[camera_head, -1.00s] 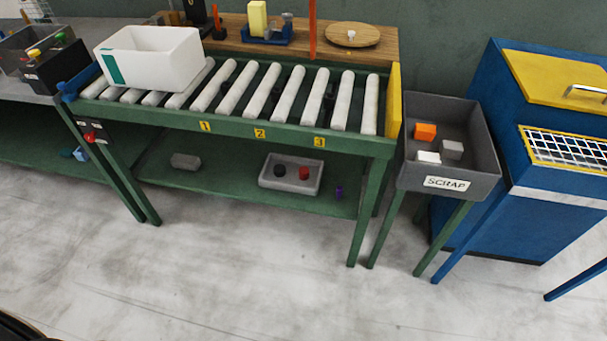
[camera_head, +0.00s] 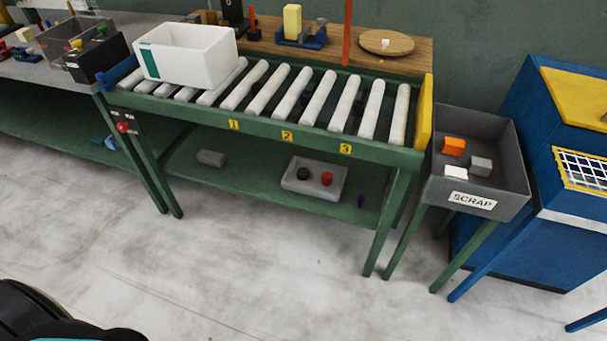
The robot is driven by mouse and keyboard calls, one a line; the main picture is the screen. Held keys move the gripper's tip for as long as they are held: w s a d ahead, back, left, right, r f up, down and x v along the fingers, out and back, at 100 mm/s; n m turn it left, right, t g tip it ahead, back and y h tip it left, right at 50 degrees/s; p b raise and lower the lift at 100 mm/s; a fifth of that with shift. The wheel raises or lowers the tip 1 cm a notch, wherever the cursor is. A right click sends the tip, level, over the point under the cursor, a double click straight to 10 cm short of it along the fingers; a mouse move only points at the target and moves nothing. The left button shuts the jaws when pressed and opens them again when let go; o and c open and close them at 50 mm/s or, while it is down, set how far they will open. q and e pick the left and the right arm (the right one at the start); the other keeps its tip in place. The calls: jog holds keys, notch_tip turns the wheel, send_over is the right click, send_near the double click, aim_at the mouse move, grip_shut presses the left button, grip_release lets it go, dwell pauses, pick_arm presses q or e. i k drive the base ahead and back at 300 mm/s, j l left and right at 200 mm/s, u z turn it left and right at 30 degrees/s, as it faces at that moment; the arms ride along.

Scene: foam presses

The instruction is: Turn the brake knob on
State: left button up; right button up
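A red knob (camera_head: 122,127) sits on a small dark panel (camera_head: 130,118) at the front left leg of the green roller conveyor (camera_head: 265,133). It may be the brake knob; it is too small for me to read its setting or any marking. A rounded black part of my own body shows in the lower left corner. Neither of my grippers is in view, and nothing touches the knob.
A white tote (camera_head: 190,55) stands on the left rollers. A grey bench (camera_head: 55,70) adjoins at left. A scrap bin (camera_head: 478,165) and a blue machine (camera_head: 520,225) stand at right. The lower shelf holds a grey tray (camera_head: 315,190). The floor in front is clear.

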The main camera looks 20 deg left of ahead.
aim_at(123, 128)
jog(key=u, duration=1.75)
